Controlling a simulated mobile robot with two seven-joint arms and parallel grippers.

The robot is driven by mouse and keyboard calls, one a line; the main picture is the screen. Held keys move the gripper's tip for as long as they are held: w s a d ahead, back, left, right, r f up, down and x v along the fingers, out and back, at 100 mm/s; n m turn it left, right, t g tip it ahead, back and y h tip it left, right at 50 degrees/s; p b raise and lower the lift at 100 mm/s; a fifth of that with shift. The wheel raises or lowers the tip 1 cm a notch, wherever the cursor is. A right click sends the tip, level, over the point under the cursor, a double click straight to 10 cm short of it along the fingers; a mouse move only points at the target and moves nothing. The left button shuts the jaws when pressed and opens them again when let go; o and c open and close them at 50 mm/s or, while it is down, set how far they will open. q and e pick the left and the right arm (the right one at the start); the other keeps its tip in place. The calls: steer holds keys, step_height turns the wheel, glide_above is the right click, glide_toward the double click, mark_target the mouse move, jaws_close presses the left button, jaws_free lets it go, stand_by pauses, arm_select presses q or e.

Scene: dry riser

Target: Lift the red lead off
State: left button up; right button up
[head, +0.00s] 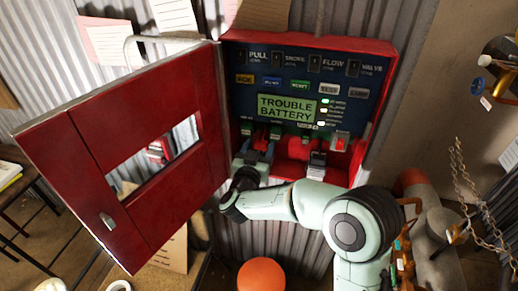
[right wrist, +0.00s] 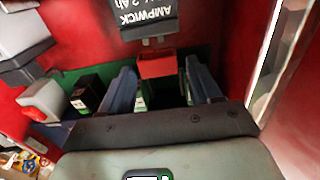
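In the right wrist view a red block-shaped connector (right wrist: 157,64), which looks like the red lead, sits between the two blue-grey fingers of my right gripper (right wrist: 160,82). A small gap shows on each side of it, so the gripper is open around it and not clamped. A dark battery (right wrist: 148,16) with upside-down "AMPWICK" lettering lies just beyond the connector. In the head view my right gripper (head: 256,152) reaches into the lower left of the red cabinet (head: 385,50), and I cannot make out this connector there. My left gripper is not in view.
The cabinet's red door (head: 160,205) stands open at the left. The panel display (head: 287,107) reads "TROUBLE BATTERY". A pale connector with a red part (right wrist: 45,98) and a black block (right wrist: 88,92) sit beside my fingers.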

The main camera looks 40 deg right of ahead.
steer(key=b+v, duration=0.2)
steer(key=v, duration=1.1)
steer(key=shift+a, duration=0.2)
